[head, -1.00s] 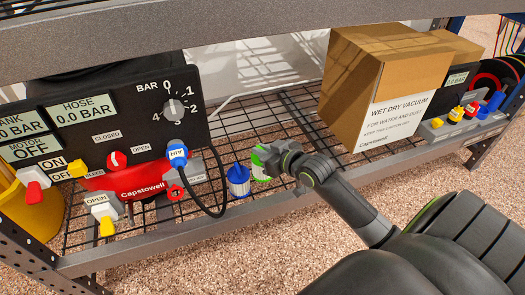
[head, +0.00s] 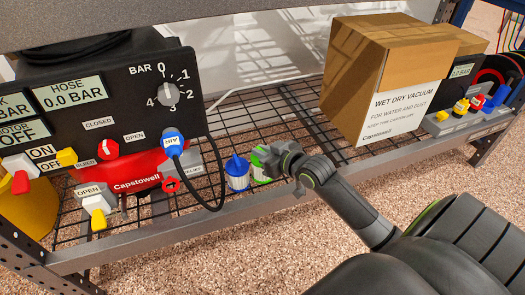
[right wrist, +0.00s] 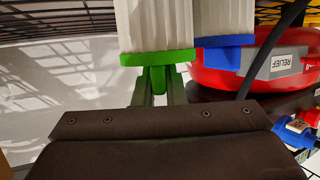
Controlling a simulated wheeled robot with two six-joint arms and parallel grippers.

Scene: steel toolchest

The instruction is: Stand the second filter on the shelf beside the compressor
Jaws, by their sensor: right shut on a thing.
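The compressor has a black gauge panel (head: 110,85) and a red tank (head: 135,170) on the wire shelf (head: 290,120). A white filter with a blue cap (head: 237,174) stands on the shelf just right of it. A second white filter with a green cap (head: 262,172) is upright right beside the blue one. My right gripper (head: 264,153) is shut on the green cap's knob; the green cap also shows in the right wrist view (right wrist: 157,58), upside down, close to the blue cap (right wrist: 222,43). I cannot tell whether the green filter touches the shelf. My left gripper is out of view.
A black hose (head: 222,170) loops down in front, left of the blue filter. A cardboard wet dry vacuum box (head: 385,85) stands to the right, with open mesh between it and the filters. The steel front beam (head: 170,240) runs along the shelf edge.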

